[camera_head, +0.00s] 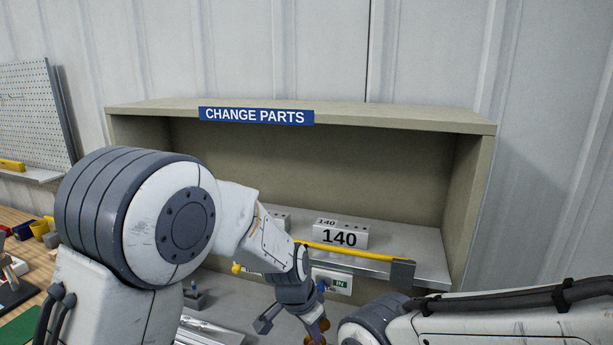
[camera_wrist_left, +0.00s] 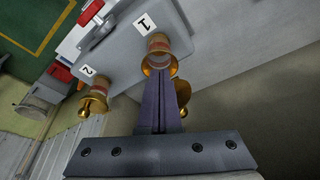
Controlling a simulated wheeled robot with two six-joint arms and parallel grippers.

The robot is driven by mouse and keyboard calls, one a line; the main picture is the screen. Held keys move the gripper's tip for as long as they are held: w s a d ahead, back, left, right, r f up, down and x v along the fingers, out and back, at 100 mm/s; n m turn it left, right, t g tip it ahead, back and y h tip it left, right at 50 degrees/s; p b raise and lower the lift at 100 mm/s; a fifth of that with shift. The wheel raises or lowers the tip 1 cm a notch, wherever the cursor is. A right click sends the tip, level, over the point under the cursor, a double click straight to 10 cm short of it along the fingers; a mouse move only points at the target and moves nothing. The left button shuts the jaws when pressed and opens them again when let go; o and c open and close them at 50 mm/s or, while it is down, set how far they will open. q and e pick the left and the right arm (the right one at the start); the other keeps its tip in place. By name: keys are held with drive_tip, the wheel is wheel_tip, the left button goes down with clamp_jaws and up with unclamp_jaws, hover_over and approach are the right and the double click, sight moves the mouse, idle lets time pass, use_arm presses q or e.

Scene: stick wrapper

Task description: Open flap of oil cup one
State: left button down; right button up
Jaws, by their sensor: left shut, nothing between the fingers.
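Oil cup one (camera_wrist_left: 159,48) is a brass cup with a reddish glass body, beside a white label marked 1 (camera_wrist_left: 145,24) in the left wrist view. A rounded brass piece (camera_wrist_left: 185,96) shows just past the fingers; it may be its flap, but the fingers hide how it joins. My left gripper (camera_wrist_left: 168,84) is shut and empty, its purple fingertips at the brass rim of cup one; contact is unclear. Oil cup two (camera_wrist_left: 92,103) stands lower left by label 2 (camera_wrist_left: 88,71). In the head view, small brass parts (camera_head: 319,334) show at the bottom edge by my left gripper.
A beige shelf marked CHANGE PARTS (camera_head: 257,116) stands behind, holding a block marked 140 (camera_head: 340,236). A yellow bar (camera_head: 355,251) runs along its front. My right arm crosses the lower right. A green mat (camera_wrist_left: 32,25) lies at upper left.

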use_arm(q)
drive_tip(key=shift+s+a+b, duration=0.2)
drive_tip(key=shift+s+a, duration=0.05)
drive_tip(key=shift+s, duration=0.5)
drive_tip(key=shift+s+a+b, duration=0.2)
drive_tip(key=shift+s+b, duration=0.05)
drive_tip(key=shift+s, duration=0.45)
drive_tip(key=shift+s+a+b, duration=0.2)
drive_tip(key=shift+s+a, duration=0.05)
drive_tip(key=shift+s, duration=0.5)
drive_tip(key=s+a+r+n+g+b, duration=0.1)
drive_tip(key=s+a+r, duration=0.1)
drive_tip(key=s, duration=0.8)
drive_tip(key=s+a+r+n+g+y, duration=0.1)
drive_tip(key=s+a+r, duration=0.1)
drive_tip(key=s, duration=0.9)
drive_tip(key=shift+a+y+b, duration=0.3)
drive_tip(key=shift+a+b, duration=0.05)
drive_tip(key=shift+a, duration=0.1)
